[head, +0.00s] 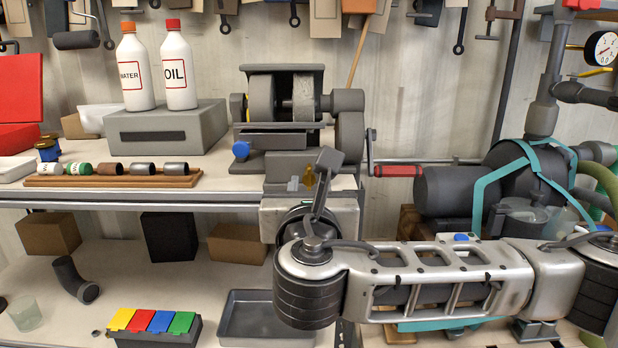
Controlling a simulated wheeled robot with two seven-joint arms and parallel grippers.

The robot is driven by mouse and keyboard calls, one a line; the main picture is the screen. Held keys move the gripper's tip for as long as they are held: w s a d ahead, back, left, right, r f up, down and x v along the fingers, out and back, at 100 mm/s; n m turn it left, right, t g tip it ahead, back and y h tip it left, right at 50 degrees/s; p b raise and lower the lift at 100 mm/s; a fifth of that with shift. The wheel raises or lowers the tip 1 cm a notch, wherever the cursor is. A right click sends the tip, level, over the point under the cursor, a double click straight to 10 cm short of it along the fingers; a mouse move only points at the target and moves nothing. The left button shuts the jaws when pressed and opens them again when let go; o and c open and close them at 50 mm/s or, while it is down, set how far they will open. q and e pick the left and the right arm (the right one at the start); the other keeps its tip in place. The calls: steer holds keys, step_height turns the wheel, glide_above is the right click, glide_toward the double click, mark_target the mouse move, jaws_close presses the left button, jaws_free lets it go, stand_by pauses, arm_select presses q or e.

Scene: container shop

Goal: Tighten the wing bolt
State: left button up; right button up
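A small brass-coloured piece (309,178) stands on the lower front of the grey bench grinder (284,95), beside a small grey piece. It may be the wing bolt, but it is too small and partly covered to be sure. My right arm comes in from the right across the front of the bench. The dark end of my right gripper (326,165) reaches up right beside the brass piece. I cannot tell whether they touch, or whether the fingers are open or shut. My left gripper is not in view.
A red-handled crank (398,170) sticks out right of the grinder, towards a dark motor (450,192). WATER (135,70) and OIL (178,68) bottles stand on a grey box. A wooden rack (110,181) holds several cylinders. The lower shelf holds a tray (267,318).

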mark_target(309, 181)
steer(key=shift+w, duration=1.9)
jaws_close()
